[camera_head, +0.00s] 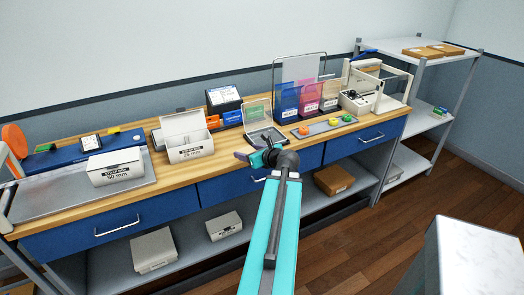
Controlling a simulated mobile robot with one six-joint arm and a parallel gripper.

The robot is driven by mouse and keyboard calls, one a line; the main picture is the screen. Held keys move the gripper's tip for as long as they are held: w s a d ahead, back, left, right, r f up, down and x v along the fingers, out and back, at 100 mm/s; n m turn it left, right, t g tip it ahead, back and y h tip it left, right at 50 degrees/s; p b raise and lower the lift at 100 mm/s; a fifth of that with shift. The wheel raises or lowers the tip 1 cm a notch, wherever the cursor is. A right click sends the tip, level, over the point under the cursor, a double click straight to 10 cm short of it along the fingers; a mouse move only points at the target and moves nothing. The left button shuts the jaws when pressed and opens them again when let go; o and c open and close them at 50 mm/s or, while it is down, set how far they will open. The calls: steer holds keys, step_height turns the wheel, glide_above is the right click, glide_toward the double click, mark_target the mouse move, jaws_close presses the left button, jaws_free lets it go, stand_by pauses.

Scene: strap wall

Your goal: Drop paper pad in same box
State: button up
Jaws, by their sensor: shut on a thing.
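My gripper (258,158) is at the end of my teal arm, in front of the bench's middle. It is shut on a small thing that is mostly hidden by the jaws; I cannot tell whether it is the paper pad. An open white strap box labelled 25 mm (190,153) stands left of my gripper with its lid raised. A white strap box labelled 50 mm (115,173) stands further left on a metal plate and looks closed. An open grey case (264,137) sits just behind my gripper. Which box is meant does not show.
Blue, pink and clear holders (309,98) stand right of the case, behind a tray (325,127) with coloured pieces. A white-framed device (364,97) is at the bench's right end. Grey boxes (153,250) lie on the lower shelf. A pale block (475,260) stands at front right.

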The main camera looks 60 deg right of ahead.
steer(key=w+a+n+y, duration=0.45)
steer(key=w+a, duration=0.75)
steer(key=a, duration=0.3)
steer(key=w+a+n+y, duration=0.4)
steer(key=w+a+y, duration=0.1)
steer(key=w+a, duration=0.8)
steer(key=w+a+n+g+y, duration=0.1)
steer(key=a+n+g+y, duration=0.1)
steer(key=a, duration=1.5)
steer(key=w+a+n+g+y, duration=0.1)
steer(key=a+n+y, duration=0.4)
steer(key=a, duration=1.2)
steer(key=shift+w+f+n+g, duration=0.25)
steer(key=shift+w+n+g, duration=0.15)
steer(key=shift+g, duration=0.1)
steer(key=shift+y, duration=0.25)
